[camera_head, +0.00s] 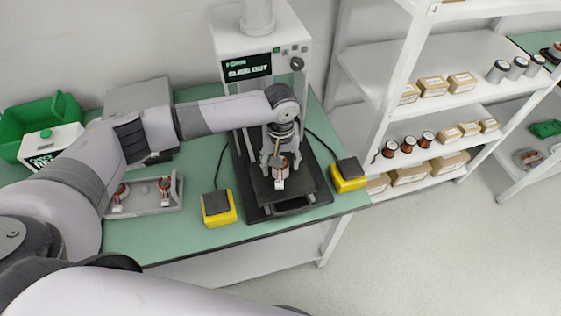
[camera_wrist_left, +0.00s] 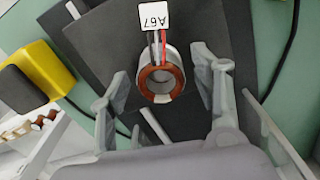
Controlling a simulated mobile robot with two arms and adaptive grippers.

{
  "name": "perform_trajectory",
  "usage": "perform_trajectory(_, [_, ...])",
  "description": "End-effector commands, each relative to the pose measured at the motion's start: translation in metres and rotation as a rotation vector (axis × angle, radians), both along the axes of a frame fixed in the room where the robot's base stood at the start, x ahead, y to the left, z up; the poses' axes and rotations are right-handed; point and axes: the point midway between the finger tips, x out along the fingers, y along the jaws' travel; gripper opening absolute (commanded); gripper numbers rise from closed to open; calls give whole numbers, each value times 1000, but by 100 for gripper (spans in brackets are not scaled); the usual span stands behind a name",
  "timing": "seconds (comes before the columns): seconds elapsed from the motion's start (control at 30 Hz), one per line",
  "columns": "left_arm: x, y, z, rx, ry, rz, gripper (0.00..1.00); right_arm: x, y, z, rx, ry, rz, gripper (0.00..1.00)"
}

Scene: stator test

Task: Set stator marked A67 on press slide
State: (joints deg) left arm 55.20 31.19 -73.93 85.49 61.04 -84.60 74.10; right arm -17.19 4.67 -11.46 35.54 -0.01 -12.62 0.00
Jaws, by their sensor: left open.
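The stator (camera_wrist_left: 162,82) has a copper-coloured winding ring, a grey body and red, black and white leads to a white tag (camera_wrist_left: 155,16) reading A67. In the head view the stator (camera_head: 283,166) is on the dark press slide (camera_head: 297,184), at the front of the press (camera_head: 262,48). My left gripper (camera_head: 276,158) is open above the slide. In the left wrist view its fingers (camera_wrist_left: 160,72) stand on either side of the stator, with gaps visible. The contact under the stator is hidden. My right gripper is not in view.
Yellow button boxes (camera_head: 218,207) and (camera_head: 348,176) flank the press. A grey tray (camera_head: 148,208) with stators lies at the left of the green table (camera_head: 185,238). A green bin (camera_head: 40,118) stands behind. Shelves (camera_head: 385,70) with boxes and stators stand at the right.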

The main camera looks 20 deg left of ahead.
Motion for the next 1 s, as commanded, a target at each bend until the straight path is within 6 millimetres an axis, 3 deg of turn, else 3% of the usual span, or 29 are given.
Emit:
perform_trajectory(0.3, [0, 0, 0, 1, 0, 0, 62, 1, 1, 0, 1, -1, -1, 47])
perform_trajectory(0.43, [0, 0, 9, -1, -2, -1, 62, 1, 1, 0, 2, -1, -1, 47])
perform_trajectory(0.8, [1, 0, 83, -1, -2, 0, 62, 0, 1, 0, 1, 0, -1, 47])
perform_trajectory(1.0, [1, 0, 111, -1, 0, 0, 62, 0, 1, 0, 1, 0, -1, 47])
